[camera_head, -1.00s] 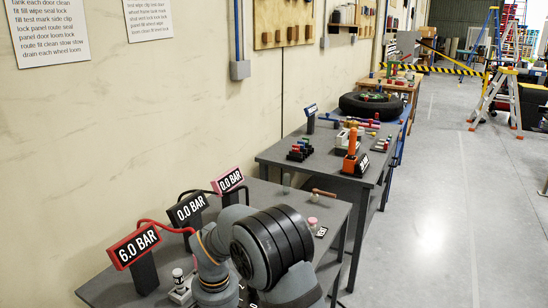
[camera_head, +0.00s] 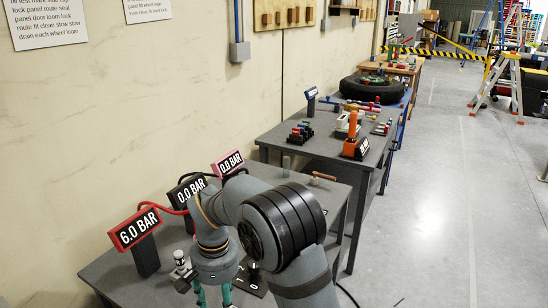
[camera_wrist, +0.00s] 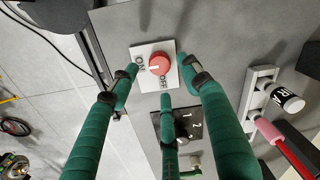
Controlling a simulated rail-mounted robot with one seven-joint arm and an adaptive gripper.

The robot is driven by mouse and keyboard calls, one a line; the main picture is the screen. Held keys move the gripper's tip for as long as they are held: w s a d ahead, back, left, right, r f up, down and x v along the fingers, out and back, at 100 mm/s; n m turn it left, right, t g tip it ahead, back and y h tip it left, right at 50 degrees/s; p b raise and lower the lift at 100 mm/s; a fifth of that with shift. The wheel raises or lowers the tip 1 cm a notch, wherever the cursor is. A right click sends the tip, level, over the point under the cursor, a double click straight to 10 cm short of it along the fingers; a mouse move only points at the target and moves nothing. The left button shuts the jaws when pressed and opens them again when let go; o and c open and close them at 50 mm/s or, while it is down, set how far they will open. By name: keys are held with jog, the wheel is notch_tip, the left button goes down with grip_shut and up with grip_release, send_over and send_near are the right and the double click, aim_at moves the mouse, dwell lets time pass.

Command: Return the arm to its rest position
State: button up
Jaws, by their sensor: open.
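My gripper (camera_head: 213,297) hangs from my arm over the near bench, its green fingertips just showing at the bottom of the head view. In the wrist view my gripper (camera_wrist: 160,80) has its green fingers spread, with nothing held between them. A round red knob (camera_wrist: 159,63) on a white plate (camera_wrist: 141,50) marked ON and OFF lies below the fingertips. The fingers look apart from the knob, but the exact gap cannot be told. The arm hides the knob in the head view.
A black dial plate (camera_wrist: 192,122) marked 1 and 2 lies beside the white plate. A farther bench (camera_head: 290,139) holds tools. The floor (camera_head: 430,200) at right is clear.

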notch_tip(320, 180, down, 4)
jog(key=shift+s, duration=0.1)
jog(key=shift+n+p, duration=0.5)
jog(key=shift+p, duration=0.1)
jog(key=n+p, duration=0.2)
jog(key=n, duration=0.2)
jog(key=shift+p, duration=0.3)
jog(key=n+p, duration=0.2)
jog(key=n, duration=0.2)
jog(key=shift+p, duration=0.35)
jog(key=n+p, duration=0.2)
jog(key=n, duration=0.2)
jog(key=shift+a+p, duration=0.1)
jog(key=shift+p, duration=0.3)
jog(key=n+p, duration=0.3)
jog(key=n, duration=0.2)
jog(key=shift+w+r+b, duration=0.2)
jog(key=shift+r+b, duration=0.2)
jog(key=shift+r, duration=1.1)
